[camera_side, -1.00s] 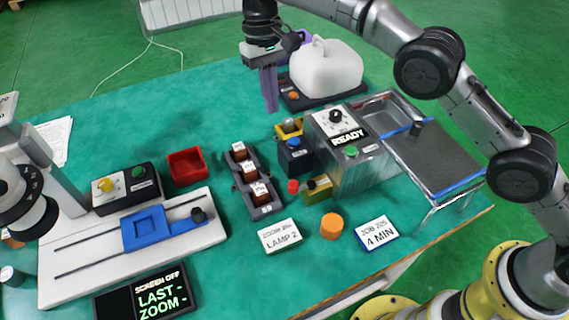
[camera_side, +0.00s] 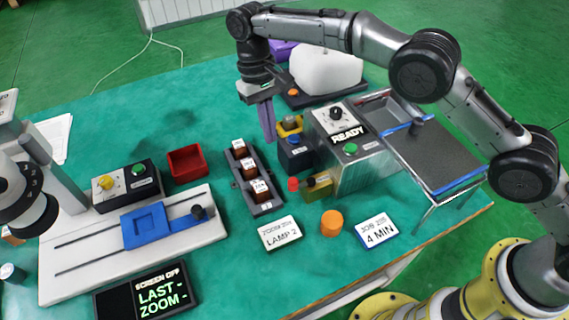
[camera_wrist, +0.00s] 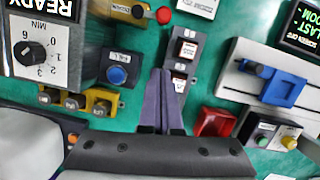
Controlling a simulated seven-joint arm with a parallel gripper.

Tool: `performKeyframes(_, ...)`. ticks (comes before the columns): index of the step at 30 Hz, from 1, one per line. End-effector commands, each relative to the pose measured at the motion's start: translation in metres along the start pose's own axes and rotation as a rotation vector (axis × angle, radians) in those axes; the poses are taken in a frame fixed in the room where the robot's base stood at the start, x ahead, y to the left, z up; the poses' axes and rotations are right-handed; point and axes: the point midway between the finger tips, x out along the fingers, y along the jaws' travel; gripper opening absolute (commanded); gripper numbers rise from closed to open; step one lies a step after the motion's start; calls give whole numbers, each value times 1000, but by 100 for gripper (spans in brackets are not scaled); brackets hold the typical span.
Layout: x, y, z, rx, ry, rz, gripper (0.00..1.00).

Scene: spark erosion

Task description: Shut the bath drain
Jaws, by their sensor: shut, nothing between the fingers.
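A small brass-coloured drain block (camera_side: 319,187) with a dark lettered plate stands in front of the steel bath unit (camera_side: 352,150). Its red knob (camera_side: 293,185) sticks out at its left end. The drain block (camera_wrist: 122,9) and red knob (camera_wrist: 164,15) also show at the top of the wrist view, the block partly cut off; I cannot read the plate surely.
A rack (camera_side: 253,180) of labelled blocks stands left of the drain. The blue button (camera_wrist: 118,75) and yellow holder (camera_wrist: 72,100) are close to my fingers. An orange cylinder (camera_side: 332,224) and cards lie in front.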

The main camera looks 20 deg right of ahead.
Motion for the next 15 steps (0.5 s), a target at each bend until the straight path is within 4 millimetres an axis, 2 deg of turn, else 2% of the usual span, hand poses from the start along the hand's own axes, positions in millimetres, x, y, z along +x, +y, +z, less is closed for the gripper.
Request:
performKeyframes(10, 69, 0, 2, 0, -5, 2, 0)
performKeyframes(15, 69, 0, 20, -1, -2, 1, 0)
